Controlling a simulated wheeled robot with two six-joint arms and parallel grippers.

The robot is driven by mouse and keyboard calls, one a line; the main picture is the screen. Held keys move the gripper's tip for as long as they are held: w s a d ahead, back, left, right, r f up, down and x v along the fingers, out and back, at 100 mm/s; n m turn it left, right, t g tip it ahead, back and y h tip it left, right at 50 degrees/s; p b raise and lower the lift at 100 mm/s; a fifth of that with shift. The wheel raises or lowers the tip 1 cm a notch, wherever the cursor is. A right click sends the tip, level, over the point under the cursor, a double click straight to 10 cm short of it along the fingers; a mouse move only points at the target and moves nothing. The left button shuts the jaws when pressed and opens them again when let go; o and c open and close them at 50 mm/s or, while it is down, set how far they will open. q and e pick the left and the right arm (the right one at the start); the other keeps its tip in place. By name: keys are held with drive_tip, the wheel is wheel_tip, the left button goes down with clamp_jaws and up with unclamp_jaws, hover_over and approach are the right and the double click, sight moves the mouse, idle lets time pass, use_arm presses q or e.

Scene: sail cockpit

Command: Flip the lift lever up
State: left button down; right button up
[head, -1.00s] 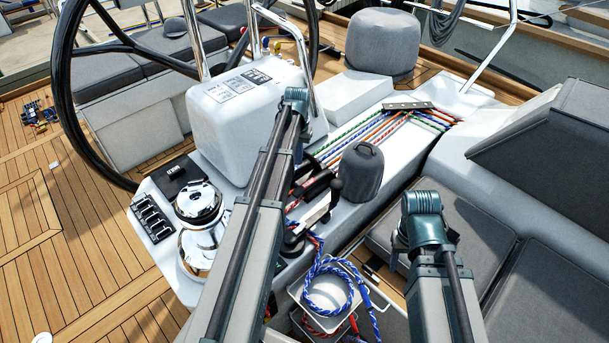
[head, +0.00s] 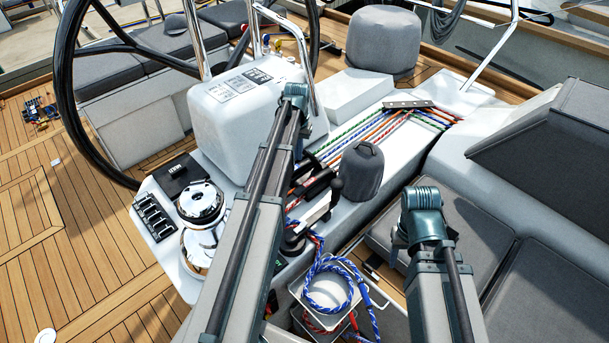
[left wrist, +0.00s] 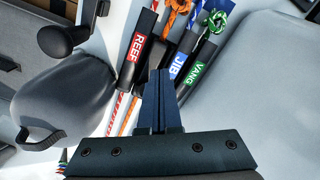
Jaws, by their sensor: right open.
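The row of black clutch levers shows in the left wrist view. A lever with a red REEF label (left wrist: 137,48), one with a blue JIB label (left wrist: 180,66) and one with a green VANG label (left wrist: 199,72) lie side by side. No LIFT label can be read; my fingers cover part of the space between REEF and JIB. My left gripper (left wrist: 164,75) looks shut, its fingertips close to the levers; I cannot tell whether they touch. In the head view my left arm hides it and part of the levers (head: 318,184). My right gripper (head: 424,240) is open over the grey cushions, its fingers mostly hidden.
A winch handle (head: 322,208) and a grey covered winch (head: 362,172) stand right of the levers. Chrome winches (head: 200,203) are at the left. A box holds a coiled blue rope (head: 328,287). The steering wheel (head: 66,95) stands at the far left.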

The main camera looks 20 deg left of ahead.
use_arm(q)
drive_tip(key=shift+w+d+r+p, duration=0.25)
drive_tip(key=shift+w+r, duration=0.05)
drive_tip(key=shift+w, duration=0.15)
drive_tip(key=shift+w+d+r+p, duration=0.25)
drive_tip(key=shift+w, duration=0.15)
drive_tip(key=shift+s, duration=0.1)
drive_tip(key=s+a+r+p, duration=0.1)
drive_tip(key=s+r+p, duration=0.2)
drive_tip(key=r+p, duration=0.3)
drive_tip(key=shift+s+a, duration=0.25)
idle(0.5)
idle(0.4)
